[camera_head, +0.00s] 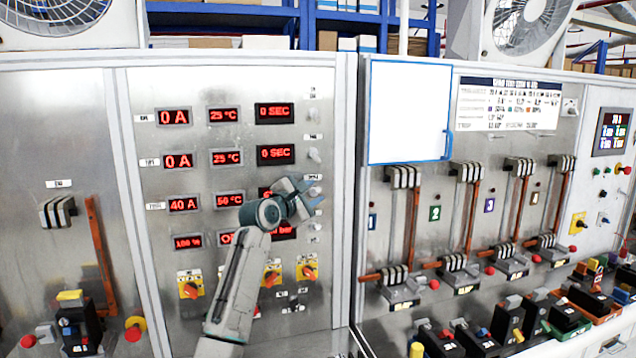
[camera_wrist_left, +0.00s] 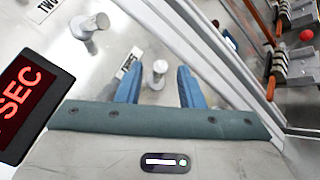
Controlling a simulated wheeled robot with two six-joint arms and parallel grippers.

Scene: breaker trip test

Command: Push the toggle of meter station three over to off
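The meter panel (camera_head: 250,87) shows rows of red displays, with small metal toggles down its right side. The third row reads 40 A and 50 °C; its right display is mostly hidden by my left gripper (camera_head: 310,194). The toggle beside that row (camera_head: 314,191) is at my fingertips. In the left wrist view my left gripper (camera_wrist_left: 158,88) is open, its blue fingers on either side of a small metal toggle (camera_wrist_left: 158,72) with a label beside it. I cannot tell whether either finger touches it. Another toggle (camera_wrist_left: 90,26) sits up-left, near a label reading TWO. My right gripper is not in view.
A metal frame post (camera_head: 345,200) runs just right of the toggles. Farther right are a blue-edged white board (camera_head: 410,110) and several breaker levers with copper bars.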

